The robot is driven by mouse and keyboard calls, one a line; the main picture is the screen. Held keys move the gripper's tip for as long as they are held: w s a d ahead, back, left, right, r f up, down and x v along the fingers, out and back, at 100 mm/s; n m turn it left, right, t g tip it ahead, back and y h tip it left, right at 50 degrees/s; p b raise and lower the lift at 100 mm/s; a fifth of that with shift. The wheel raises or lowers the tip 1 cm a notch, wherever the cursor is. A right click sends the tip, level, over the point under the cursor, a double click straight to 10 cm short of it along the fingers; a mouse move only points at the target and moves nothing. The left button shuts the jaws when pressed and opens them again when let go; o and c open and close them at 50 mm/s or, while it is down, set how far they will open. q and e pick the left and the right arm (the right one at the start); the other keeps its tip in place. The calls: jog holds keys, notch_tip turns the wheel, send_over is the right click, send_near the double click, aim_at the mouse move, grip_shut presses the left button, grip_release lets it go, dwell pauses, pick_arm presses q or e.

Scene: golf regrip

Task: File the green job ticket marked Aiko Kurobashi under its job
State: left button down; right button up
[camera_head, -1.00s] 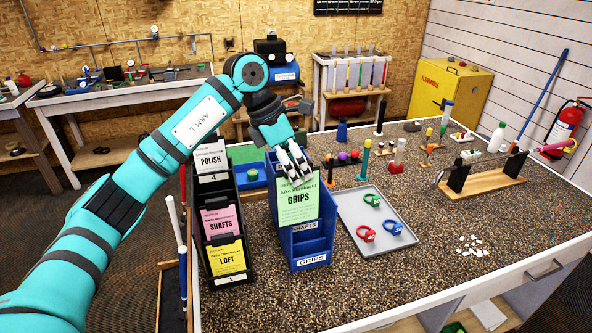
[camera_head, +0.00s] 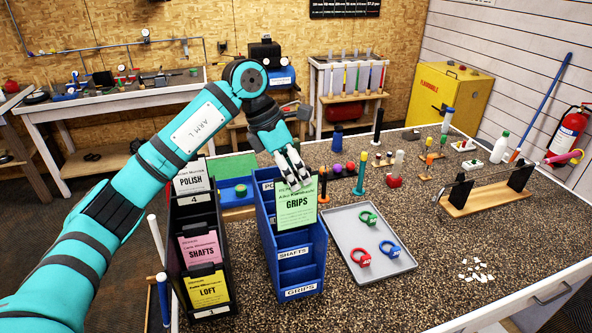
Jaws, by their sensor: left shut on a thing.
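The green job ticket (camera_head: 297,211) reads GRIPS, with a name line that looks like Aiko Kurobashi. My left gripper (camera_head: 295,180) is shut on its top edge and holds it upright over the blue rack (camera_head: 302,293). The rack has stepped compartments labelled SHAFTS in the middle and GRIPS at the front; a label further back is mostly covered by the ticket. The ticket hangs in front of the rear part, above the SHAFTS label. I cannot tell whether its lower edge is inside a slot. My right gripper is not in view.
A black rack (camera_head: 217,265) left of the blue one holds a white POLISH ticket (camera_head: 192,178), a pink SHAFTS ticket (camera_head: 201,247) and a yellow LOFT ticket (camera_head: 207,287). A grey tray (camera_head: 345,223) with coloured clamps lies to the right. The front right bench is mostly clear.

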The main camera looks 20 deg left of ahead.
aim_at(295, 222)
pick_arm(q)
jog(key=shift+s+f, duration=0.25)
jog(key=shift+f, duration=0.65)
notch_tip(295, 222, down, 11)
jog(key=shift+w+f+b, duration=0.1)
jog(key=shift+b, duration=0.95)
jog(key=shift+f, duration=0.1)
